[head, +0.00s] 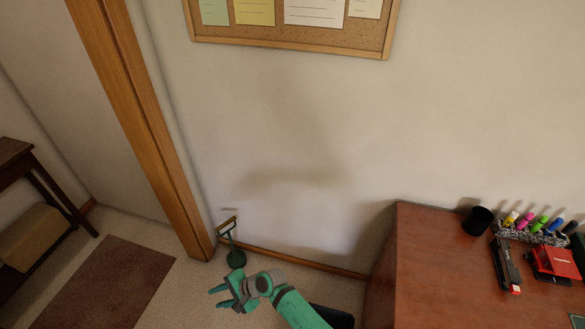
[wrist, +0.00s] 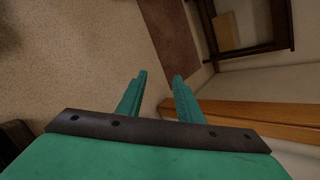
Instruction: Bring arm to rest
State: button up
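My gripper (head: 220,296) is at the bottom middle of the head view, with teal fingers and a grey wrist. It is held out over the floor, left of the wooden desk. In the wrist view my gripper (wrist: 158,78) shows two teal fingers standing apart with nothing between them. My arm (head: 300,308) is partly in view, running off the bottom edge of the head view.
A brown desk (head: 440,255) stands at right, with a black cup (head: 477,220), markers, and a red item (head: 553,262). A green-based stand (head: 236,258) is by the wall near my gripper. A doormat (head: 105,285) and dark table (head: 35,180) are at left.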

jog(key=s+a+r+m+t+y, duration=0.25)
jog(key=a+r+m+y, duration=0.5)
jog(key=a+r, duration=1.25)
jog(key=s+d+r+m+t+y, duration=0.15)
jog(key=r+m+t, duration=0.25)
jog(key=r+m, duration=0.4)
jog(key=d+r+m+t+y, duration=0.3)
jog(key=r+m+t, duration=0.3)
jog(key=r, duration=0.4)
jog(key=s+d+f+m+t+h, duration=0.1)
jog(key=s+d+m+t+h, duration=0.1)
jog(key=d+m+t+h, duration=0.75)
jog(key=s+d+f+m+h, duration=0.2)
jog(key=d+m+h, duration=0.3)
jog(key=m, duration=1)
jog(key=s+d+f+m+g+h, duration=0.3)
jog(key=s+d+f+m, duration=0.3)
jog(key=s+d, duration=0.5)
jog(key=s+d+f+m+g+h, duration=0.4)
jog(key=s+d+f+m, duration=0.2)
jog(key=s+d+m, duration=0.5)
jog(key=d, duration=0.3)
jog(key=shift+d+m, duration=0.3)
jog(key=shift+d, duration=0.05)
